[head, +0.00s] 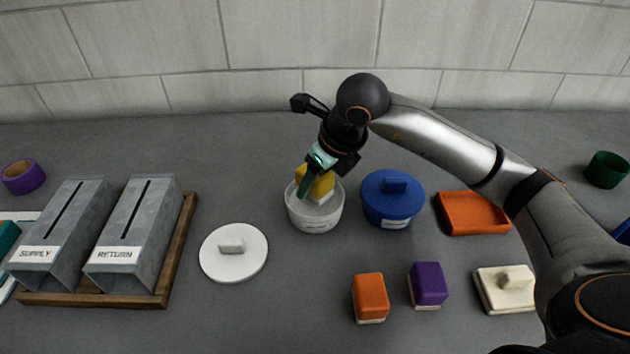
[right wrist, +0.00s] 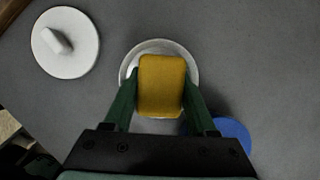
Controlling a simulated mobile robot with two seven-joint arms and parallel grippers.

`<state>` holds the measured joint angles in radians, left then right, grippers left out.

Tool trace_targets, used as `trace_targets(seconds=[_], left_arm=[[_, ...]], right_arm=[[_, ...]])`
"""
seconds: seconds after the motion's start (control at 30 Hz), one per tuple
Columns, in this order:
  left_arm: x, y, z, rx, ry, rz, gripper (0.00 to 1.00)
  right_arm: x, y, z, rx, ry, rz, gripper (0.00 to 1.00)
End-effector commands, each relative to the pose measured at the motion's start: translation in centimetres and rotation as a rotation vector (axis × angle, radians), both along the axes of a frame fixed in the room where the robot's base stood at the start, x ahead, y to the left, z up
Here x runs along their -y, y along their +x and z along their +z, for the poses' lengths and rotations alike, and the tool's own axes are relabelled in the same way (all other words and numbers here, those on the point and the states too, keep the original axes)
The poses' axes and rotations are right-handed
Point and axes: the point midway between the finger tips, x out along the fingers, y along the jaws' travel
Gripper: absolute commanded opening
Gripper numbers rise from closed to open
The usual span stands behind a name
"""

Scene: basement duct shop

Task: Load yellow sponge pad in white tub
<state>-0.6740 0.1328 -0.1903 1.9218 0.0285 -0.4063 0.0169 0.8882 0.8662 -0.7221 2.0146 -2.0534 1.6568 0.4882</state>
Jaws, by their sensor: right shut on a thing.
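The white tub (head: 314,217) stands open on the grey table, left of the blue lidded tub. Its rim also shows in the right wrist view (right wrist: 193,58). My right gripper (head: 309,184) is shut on the yellow sponge pad (head: 322,187), which has a pale underside. The pad is held at the tub's mouth, over its opening. In the right wrist view the pad (right wrist: 161,85) sits between the two green fingers, in front of the tub. How deep the pad sits in the tub is hard to tell. My left gripper is not in view.
The white lid (head: 233,252) lies left of the tub, the blue lidded tub (head: 393,203) close to its right. An orange tray (head: 473,213), orange pad (head: 370,297), purple pad (head: 428,284) and cream lid (head: 504,289) lie right. Duct boxes (head: 134,234) stand left.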

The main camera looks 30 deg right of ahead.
Motion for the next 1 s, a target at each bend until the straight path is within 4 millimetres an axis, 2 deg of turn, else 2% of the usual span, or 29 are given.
trace_targets(seconds=[0.03, 0.53, 1.0], left_arm=[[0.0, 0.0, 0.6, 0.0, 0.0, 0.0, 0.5], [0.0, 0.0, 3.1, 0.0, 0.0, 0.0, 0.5], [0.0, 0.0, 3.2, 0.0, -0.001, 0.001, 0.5]], right_arm=[[0.0, 0.0, 0.8, 0.002, 0.001, 0.0, 0.12], [0.0, 0.0, 4.8, 0.003, 0.001, 0.0, 0.12], [0.0, 0.0, 5.0, 0.002, 0.001, 0.0, 0.12]])
